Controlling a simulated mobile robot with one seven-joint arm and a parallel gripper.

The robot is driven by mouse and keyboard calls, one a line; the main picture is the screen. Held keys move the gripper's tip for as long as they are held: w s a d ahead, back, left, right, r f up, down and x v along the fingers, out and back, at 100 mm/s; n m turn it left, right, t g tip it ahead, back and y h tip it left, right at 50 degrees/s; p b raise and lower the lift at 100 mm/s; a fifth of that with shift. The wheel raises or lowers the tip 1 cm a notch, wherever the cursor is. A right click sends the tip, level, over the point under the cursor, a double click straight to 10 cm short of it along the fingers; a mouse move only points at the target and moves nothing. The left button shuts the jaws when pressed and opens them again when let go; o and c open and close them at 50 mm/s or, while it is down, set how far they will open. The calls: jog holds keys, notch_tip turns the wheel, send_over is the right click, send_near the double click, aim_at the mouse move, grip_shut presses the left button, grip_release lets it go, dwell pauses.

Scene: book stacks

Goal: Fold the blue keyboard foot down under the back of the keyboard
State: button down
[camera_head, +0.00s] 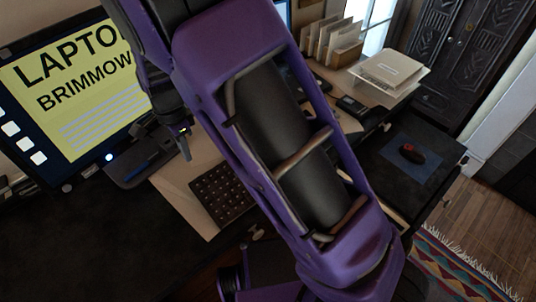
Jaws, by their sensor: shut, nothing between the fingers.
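A dark keyboard (220,195) lies on the pale desk left of centre, partly covered by my purple arm. Its keys face up and its right part is hidden. I cannot make out the blue foot; the keyboard's back is not clearly seen. My gripper (184,150) hangs from the arm's end above the desk, up and left of the keyboard in the picture. Its fingertips look shut and empty, apart from the keyboard in the picture; their height above the desk is hard to tell.
A monitor (75,95) with a yellow page stands at left, with a dark tray (135,168) before it. Upright folders (333,42) and a paper stack (390,70) stand at the back. A red-and-black mouse (411,153) sits on a blue mat (408,170) at right.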

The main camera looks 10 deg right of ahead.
notch_tip(320, 180, up, 4)
jog(key=p, duration=0.3)
jog(key=shift+r, duration=0.2)
dwell(0.4)
